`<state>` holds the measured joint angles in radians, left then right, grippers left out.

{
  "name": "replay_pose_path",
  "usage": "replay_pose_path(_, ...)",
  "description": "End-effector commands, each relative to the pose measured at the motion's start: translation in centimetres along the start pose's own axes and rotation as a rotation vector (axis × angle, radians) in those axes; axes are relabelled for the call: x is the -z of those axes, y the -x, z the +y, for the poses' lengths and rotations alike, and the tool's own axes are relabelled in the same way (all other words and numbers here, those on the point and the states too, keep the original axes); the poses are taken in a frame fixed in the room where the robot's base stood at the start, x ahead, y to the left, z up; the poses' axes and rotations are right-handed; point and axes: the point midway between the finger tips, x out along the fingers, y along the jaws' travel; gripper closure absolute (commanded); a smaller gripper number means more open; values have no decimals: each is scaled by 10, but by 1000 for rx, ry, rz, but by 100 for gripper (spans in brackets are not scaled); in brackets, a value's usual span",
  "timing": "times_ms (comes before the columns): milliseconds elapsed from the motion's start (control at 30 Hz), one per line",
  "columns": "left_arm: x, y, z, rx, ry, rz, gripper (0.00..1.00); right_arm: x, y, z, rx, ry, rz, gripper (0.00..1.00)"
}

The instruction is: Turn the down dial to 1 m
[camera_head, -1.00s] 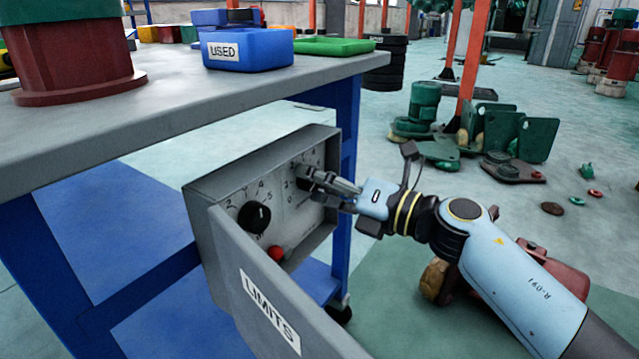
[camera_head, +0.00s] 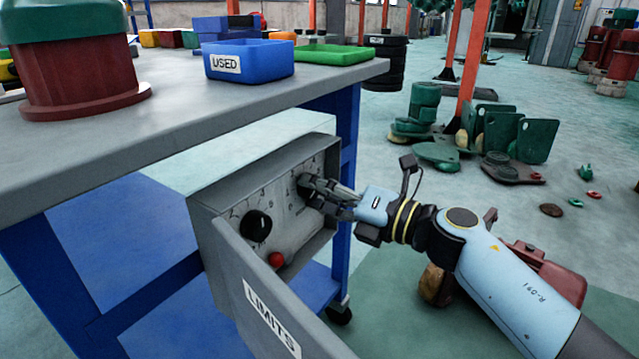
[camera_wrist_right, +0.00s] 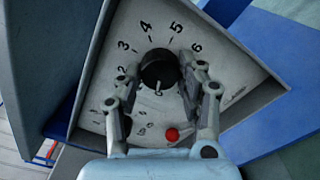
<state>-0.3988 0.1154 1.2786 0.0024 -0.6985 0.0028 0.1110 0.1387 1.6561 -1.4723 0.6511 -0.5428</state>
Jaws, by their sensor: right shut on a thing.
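A grey control box (camera_head: 312,245) with an open door marked LIMITS (camera_head: 270,318) is at the table's side. Its left dial (camera_head: 257,226) is black and free in the head view. My right gripper (camera_head: 314,188) is at the right dial (camera_head: 303,183), shut on it and partly hiding it. In the right wrist view a black dial (camera_wrist_right: 158,70) shows between the fingers of my right gripper (camera_wrist_right: 166,76), with numbers 2 to 6 around its upper side. A pale mark is at its lower edge; I cannot tell the exact setting. My left gripper is out of view.
A red button (camera_head: 276,260) sits low on the panel and also shows in the right wrist view (camera_wrist_right: 172,134). The grey tabletop (camera_head: 170,115) overhangs the box. A blue bin marked USED (camera_head: 260,63) is on top. Green parts lie on the floor behind my arm.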

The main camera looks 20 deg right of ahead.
Motion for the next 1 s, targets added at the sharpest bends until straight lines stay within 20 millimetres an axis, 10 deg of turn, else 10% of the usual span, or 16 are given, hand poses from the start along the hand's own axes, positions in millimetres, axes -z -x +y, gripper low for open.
replay_pose_path(300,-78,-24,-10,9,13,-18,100,-4,0,5,0,-234,0,94)
replay_pose_path(1000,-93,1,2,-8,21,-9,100,-1,0,1,2,-566,0,94)
